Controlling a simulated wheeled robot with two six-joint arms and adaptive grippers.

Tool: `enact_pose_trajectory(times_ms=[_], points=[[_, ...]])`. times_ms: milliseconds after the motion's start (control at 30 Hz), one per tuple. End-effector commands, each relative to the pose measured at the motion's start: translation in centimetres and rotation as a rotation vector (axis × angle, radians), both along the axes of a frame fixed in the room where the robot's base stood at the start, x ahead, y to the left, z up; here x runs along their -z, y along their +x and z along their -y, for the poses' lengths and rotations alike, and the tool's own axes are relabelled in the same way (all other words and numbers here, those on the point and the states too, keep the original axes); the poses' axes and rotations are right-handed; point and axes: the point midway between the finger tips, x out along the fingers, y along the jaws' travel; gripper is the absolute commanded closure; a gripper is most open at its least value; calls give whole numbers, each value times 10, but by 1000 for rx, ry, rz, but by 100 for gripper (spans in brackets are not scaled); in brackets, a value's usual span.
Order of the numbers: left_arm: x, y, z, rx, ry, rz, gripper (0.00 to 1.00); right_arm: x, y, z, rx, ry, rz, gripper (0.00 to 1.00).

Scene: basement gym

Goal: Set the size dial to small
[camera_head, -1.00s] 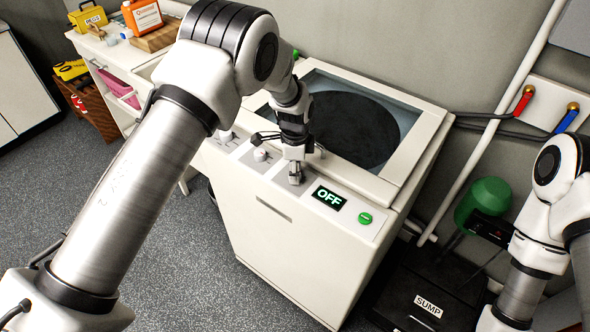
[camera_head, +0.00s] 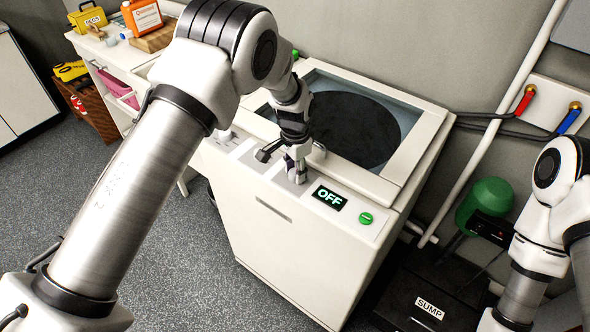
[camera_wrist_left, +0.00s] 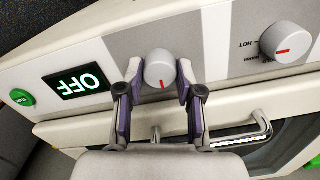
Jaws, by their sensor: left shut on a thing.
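The machine's control panel (camera_head: 340,215) carries a row of grey dials beside a lit display (camera_head: 329,197) reading OFF. My left gripper (camera_head: 297,176) is at the dial nearest this display. In the left wrist view, the gripper (camera_wrist_left: 158,85) is shut on that round grey dial (camera_wrist_left: 159,69), one finger on each side. My right gripper is out of view.
A second dial (camera_wrist_left: 288,42) with a HOT label is to the right in the wrist view. A green button (camera_head: 366,218) is beside the display. A dark round surface (camera_head: 355,130) lies behind the panel. A black SUMP box (camera_head: 410,300) stands on the floor at right.

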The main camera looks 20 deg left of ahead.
Motion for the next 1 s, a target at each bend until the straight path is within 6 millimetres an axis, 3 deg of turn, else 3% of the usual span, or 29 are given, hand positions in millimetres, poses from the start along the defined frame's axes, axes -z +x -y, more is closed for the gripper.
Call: enact_pose_trajectory(times_ms=[600,633,700,1000], points=[[5,-4,0,-56,1,-13,99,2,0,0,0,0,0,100],[5,-4,0,-56,1,-13,57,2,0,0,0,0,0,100],[4,-4,0,-55,0,-11,39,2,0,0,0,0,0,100],[1,-1,0,-55,0,-5,39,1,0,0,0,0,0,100]])
